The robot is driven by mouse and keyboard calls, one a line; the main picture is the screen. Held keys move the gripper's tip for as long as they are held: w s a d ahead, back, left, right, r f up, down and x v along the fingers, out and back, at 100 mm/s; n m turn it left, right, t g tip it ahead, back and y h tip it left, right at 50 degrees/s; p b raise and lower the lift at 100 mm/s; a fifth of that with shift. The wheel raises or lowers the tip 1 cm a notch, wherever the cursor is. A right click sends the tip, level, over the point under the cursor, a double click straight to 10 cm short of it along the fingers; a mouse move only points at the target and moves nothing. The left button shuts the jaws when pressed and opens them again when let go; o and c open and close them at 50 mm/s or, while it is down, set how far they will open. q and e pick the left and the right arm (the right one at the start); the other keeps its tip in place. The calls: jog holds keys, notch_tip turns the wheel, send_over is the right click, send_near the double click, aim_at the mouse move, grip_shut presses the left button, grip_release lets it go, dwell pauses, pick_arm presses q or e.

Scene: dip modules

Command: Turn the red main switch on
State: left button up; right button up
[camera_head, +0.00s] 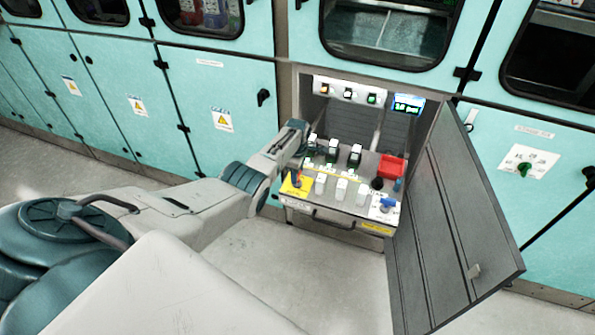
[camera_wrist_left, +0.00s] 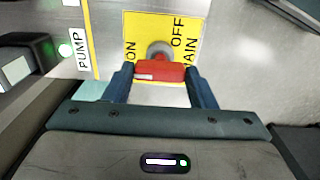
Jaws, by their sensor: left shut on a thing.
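The red main switch (camera_wrist_left: 160,70) sits on a yellow plate (camera_wrist_left: 135,22) lettered ON, OFF and MAIN in the left wrist view. Its red bar lies across that picture, with the ON lettering to its left and OFF to its upper right. My left gripper (camera_wrist_left: 162,78) is shut on the red bar, one dark finger at each end. In the head view the yellow plate (camera_head: 290,190) is at the left front corner of the control panel. My left gripper (camera_head: 299,170) is over it and partly hides the switch. My right gripper is not in view.
The pulled-out panel also bears black modules (camera_head: 355,154), white modules (camera_head: 341,189), a red block (camera_head: 390,167) and a blue knob (camera_head: 387,204). An open grey door (camera_head: 450,230) stands at the right. A label PUMP (camera_wrist_left: 82,50) and a green light are left of the plate.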

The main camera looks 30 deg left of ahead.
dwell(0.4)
pick_arm(q)
jog(key=o, duration=1)
jog(key=shift+r, duration=0.15)
jog(key=shift+r, duration=5.3)
jog(key=shift+a, duration=0.1)
